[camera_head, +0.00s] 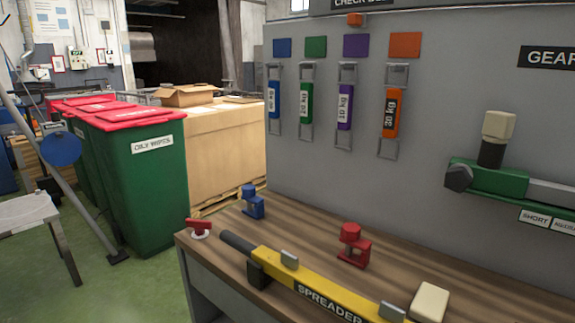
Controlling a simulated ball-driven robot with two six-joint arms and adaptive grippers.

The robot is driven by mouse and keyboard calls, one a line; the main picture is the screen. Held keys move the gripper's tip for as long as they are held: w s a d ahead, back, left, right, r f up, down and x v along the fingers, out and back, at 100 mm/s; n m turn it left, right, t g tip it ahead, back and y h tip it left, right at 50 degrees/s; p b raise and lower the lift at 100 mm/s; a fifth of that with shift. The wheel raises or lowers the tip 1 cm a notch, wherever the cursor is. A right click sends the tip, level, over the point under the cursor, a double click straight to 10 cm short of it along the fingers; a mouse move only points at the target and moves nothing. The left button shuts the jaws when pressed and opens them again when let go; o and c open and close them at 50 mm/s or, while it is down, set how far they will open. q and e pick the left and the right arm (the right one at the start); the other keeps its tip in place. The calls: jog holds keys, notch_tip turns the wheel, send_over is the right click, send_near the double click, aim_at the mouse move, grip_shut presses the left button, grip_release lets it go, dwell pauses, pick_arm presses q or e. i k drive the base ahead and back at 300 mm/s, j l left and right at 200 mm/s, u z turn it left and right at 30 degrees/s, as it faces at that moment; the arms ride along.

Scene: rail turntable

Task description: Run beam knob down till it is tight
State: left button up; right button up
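A yellow beam labelled SPREADER (322,290) lies on the wooden bench, with a dark rounded end (238,243) at its left and grey tabs on top. I cannot tell which part is the beam knob. A small red handle on a white base (199,228) stands at the bench's left corner, beside the beam's dark end. A blue clamp-like piece with a knob on top (252,202) and a red one (353,246) stand on the bench behind the beam. The beam's right end is cut off by the picture edge. Neither of my grippers is in view.
A cream block (430,302) lies at the bench's right. Coloured hanging scales (390,112) and a green gear device (505,183) are on the grey panel. Green bins with red lids (148,185), a large carton (228,150) and a grey stool (28,212) stand left. Green floor shows between stool and bench.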

aim_at(458, 177)
jog(key=z, duration=1.25)
